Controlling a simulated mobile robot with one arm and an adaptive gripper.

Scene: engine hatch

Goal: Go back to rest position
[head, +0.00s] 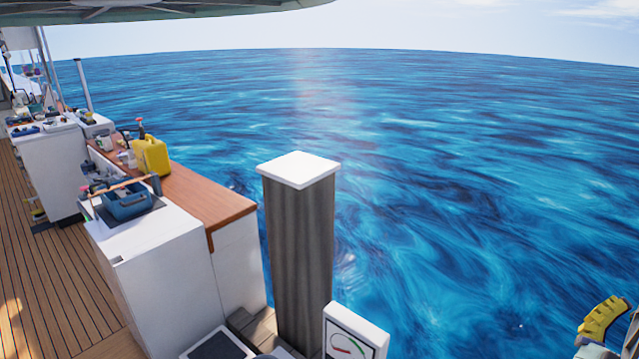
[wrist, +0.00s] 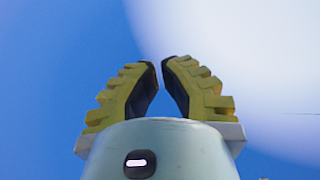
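My gripper (wrist: 160,63) shows in the wrist view with two yellow ribbed fingers with dark inner pads. The fingers lean toward each other and their tips nearly meet, with a thin gap and nothing held between them. Behind them are only plain blue and a blurred pale area. In the head view one yellow finger of my gripper (head: 604,318) shows at the lower right edge, over the water. The rest of the gripper is cut off there.
A wooden post (head: 298,255) with a white cap stands in the middle. A white gauge box (head: 354,334) is at its foot. A white cabinet (head: 165,270) with a blue tool basket (head: 127,203) and a yellow canister (head: 152,156) on a wooden ledge (head: 205,195) are left. Open water lies right.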

